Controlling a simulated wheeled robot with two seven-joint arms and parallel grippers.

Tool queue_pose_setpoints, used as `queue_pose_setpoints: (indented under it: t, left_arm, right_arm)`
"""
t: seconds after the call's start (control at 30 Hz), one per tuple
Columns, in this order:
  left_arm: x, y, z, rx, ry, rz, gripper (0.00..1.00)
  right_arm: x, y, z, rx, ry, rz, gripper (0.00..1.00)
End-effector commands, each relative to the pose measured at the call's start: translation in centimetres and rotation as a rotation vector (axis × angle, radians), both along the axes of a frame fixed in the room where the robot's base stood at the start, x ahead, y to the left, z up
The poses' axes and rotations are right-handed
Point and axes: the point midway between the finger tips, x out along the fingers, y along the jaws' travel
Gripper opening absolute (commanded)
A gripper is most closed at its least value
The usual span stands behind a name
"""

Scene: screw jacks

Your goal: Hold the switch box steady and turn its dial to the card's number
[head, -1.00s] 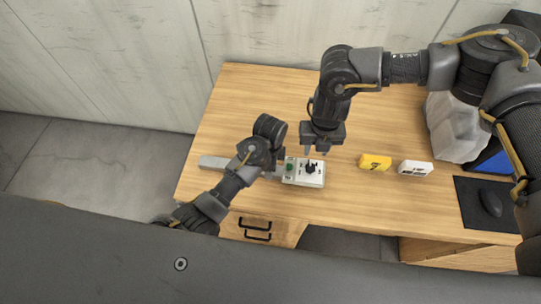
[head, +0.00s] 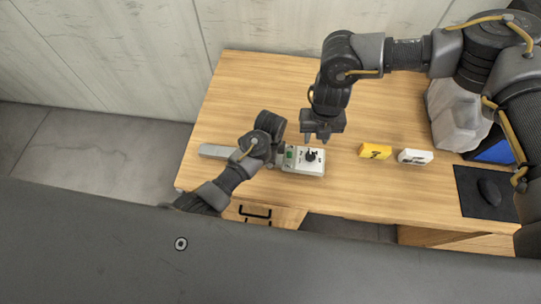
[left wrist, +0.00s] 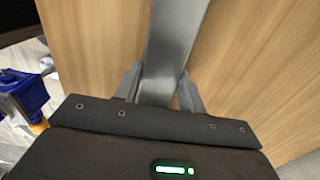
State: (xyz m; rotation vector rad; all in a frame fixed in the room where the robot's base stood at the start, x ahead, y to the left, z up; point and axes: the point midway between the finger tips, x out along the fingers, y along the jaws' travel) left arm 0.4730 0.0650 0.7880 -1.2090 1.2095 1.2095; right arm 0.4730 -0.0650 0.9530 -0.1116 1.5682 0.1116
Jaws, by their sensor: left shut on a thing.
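The white switch box (head: 303,168) lies near the table's front edge in the head view, with a green patch (head: 290,153) and a black dial (head: 310,156). A flat grey bar (head: 216,151) runs left from the box. My left gripper (head: 270,157) is beside the box. The left wrist view shows its fingers shut on the grey bar (left wrist: 172,45). My right gripper (head: 316,141) points down just behind and above the dial, its fingers apart with nothing between them. A yellow block (head: 375,151) with a dark mark stands right of the box; the mark is too small to read.
A white block (head: 415,157) with dark marks is right of the yellow one. The table's back left is clear.

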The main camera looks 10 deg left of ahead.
Motion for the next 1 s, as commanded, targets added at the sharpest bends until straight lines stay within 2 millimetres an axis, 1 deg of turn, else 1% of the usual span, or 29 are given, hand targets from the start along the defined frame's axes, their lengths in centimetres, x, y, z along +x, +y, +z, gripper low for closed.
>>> queue_pose_setpoints:
  t: [0.03,0.13,0.17,0.27,0.4,0.47,0.53,0.63,0.73,0.8,0.9,1.0]
  left_arm:
    - [0.0,0.0,0.0,0.000,0.000,0.000,0.14]
    - [0.0,0.0,0.0,0.000,0.000,0.000,0.01]
    - [0.0,0.0,0.0,0.000,0.000,0.000,0.00]
    - [0.0,0.0,0.0,0.000,-0.001,0.000,0.00]
    - [0.0,0.0,0.0,0.000,-0.001,0.000,0.00]
    - [0.0,0.0,0.0,0.000,-0.001,0.000,0.00]
    - [0.0,0.0,0.0,0.000,-0.001,0.000,0.00]
    - [0.0,0.0,0.0,0.000,-0.001,0.000,0.00]
    - [0.0,0.0,0.0,0.000,-0.001,0.001,0.00]
    - [0.0,0.0,0.0,0.000,-0.001,0.001,0.00]
    - [0.0,0.0,0.0,0.000,-0.001,0.001,0.00]
    - [0.0,0.0,0.0,0.000,-0.001,0.001,0.00]
  right_arm:
    - [0.0,0.0,0.0,0.000,0.000,0.000,0.36]
    - [0.0,0.0,0.0,0.000,0.000,0.000,0.36]
    - [0.0,0.0,0.0,0.000,0.000,0.000,0.36]
    - [0.0,0.0,0.0,0.000,0.000,0.000,0.36]
    - [0.0,0.0,0.0,0.000,0.000,0.000,0.53]
    - [0.1,-0.2,-0.1,0.000,0.002,-0.007,0.53]
    - [1.1,-1.0,-0.2,0.002,-0.001,-0.051,0.53]
    - [2.9,-2.2,-0.3,0.018,0.047,-0.195,0.53]
    - [4.1,-3.2,-0.1,0.051,0.152,-0.406,0.53]
    - [4.5,-3.5,0.2,0.072,0.224,-0.531,0.53]
    - [4.7,-3.3,0.8,0.094,0.311,-0.659,0.53]
    - [4.3,-2.9,1.2,0.098,0.371,-0.723,0.53]
